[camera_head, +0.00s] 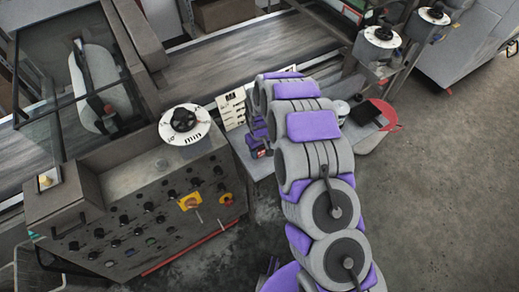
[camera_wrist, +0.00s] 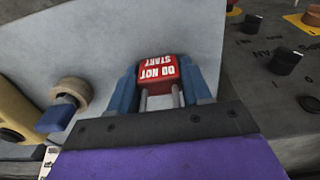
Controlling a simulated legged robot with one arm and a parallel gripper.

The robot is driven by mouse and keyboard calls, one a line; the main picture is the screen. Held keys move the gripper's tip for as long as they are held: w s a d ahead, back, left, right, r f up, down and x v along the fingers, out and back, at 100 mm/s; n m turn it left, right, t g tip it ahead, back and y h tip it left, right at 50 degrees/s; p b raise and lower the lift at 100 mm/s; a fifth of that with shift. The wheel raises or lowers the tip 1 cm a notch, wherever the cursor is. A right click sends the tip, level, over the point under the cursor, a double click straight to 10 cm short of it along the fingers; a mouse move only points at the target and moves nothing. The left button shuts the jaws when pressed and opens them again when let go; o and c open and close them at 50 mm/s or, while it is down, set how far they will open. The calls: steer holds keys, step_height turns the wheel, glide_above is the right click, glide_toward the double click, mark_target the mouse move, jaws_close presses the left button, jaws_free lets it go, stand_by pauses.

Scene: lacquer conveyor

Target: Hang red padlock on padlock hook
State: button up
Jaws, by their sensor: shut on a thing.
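The red padlock (camera_wrist: 158,70) has a red body with white "DO NOT START" lettering, upside down in the wrist view. My gripper (camera_wrist: 160,82) has its two blue fingers closed on either side of it. The metal shackle legs point back toward the gripper's base. In the head view the padlock (camera_head: 264,153) is a small red patch beside my gripper (camera_head: 258,146), low between the control console and my arm. I cannot make out a padlock hook with certainty.
The control console (camera_head: 150,215), with several knobs, stands left of my gripper. A tan round part (camera_wrist: 70,92) and a yellow block (camera_wrist: 14,115) are left in the wrist view. A red disc (camera_head: 384,115) lies right of my arm. Open floor (camera_head: 440,200) lies at right.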

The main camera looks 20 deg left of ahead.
steer(key=shift+f, duration=0.2)
steer(key=o, duration=1.2)
step_height(320, 180, up, 17)
steer(key=p, duration=0.2)
steer(key=shift+r+p, duration=0.2)
steer(key=shift+p, duration=0.15)
